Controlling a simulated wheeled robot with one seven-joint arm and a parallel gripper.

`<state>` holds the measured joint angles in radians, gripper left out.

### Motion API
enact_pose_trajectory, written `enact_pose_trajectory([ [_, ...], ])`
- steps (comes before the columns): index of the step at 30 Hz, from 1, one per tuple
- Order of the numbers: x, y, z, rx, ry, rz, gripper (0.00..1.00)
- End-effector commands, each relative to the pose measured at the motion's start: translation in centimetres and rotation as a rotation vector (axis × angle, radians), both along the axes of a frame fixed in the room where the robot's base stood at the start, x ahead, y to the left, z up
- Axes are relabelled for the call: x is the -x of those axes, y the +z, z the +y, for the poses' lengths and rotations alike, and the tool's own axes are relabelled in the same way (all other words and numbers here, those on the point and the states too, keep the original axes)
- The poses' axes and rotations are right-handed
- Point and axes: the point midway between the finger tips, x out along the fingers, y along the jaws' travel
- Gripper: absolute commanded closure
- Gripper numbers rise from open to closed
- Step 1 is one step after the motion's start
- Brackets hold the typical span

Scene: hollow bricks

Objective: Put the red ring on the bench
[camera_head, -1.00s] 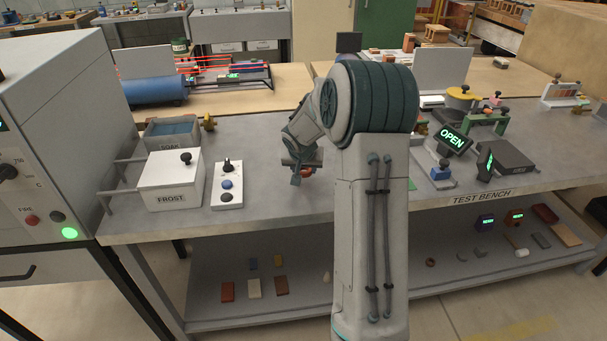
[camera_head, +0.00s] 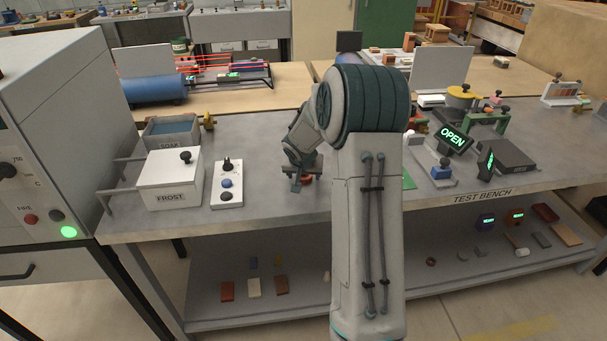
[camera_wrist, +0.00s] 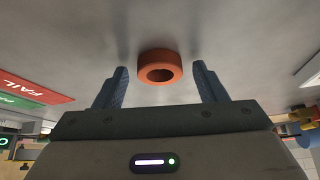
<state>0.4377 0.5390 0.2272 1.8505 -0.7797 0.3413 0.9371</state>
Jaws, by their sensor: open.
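The red ring (camera_wrist: 160,67) shows in the wrist view as a thick orange-red ring against the grey bench top. It appears to rest on the bench and sits between and just past my fingertips, with a gap on each side. In the head view a bit of the red ring (camera_head: 307,179) shows under my gripper (camera_head: 300,172), mostly hidden by it. My gripper (camera_wrist: 160,88) is open, with its fingers apart and nothing between them touching. The grey test bench (camera_head: 265,203) spans the head view.
A white FROST box (camera_head: 170,185) and a button panel (camera_head: 228,185) stand left of my gripper. A green and red FAIL mat (camera_wrist: 38,90) lies to one side in the wrist view. A small dark-red ring (camera_head: 431,262) lies on the lower shelf. Bare bench lies around my gripper.

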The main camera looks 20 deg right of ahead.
Motion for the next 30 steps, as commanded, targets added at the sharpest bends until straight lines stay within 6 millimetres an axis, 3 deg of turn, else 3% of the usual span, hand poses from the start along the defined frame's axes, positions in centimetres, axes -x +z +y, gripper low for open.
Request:
enact_pose_trajectory([
  [5, 0.4, 1.3, 0.2, 0.001, -0.002, -0.003, 0.35],
  [18, 4.0, 8.4, 2.3, 0.001, -0.001, -0.003, 0.35],
  [27, 5.4, 10.8, 3.1, 0.002, 0.004, 0.003, 0.35],
  [30, 6.7, 11.6, 4.1, 0.016, 0.025, 0.019, 0.35],
])
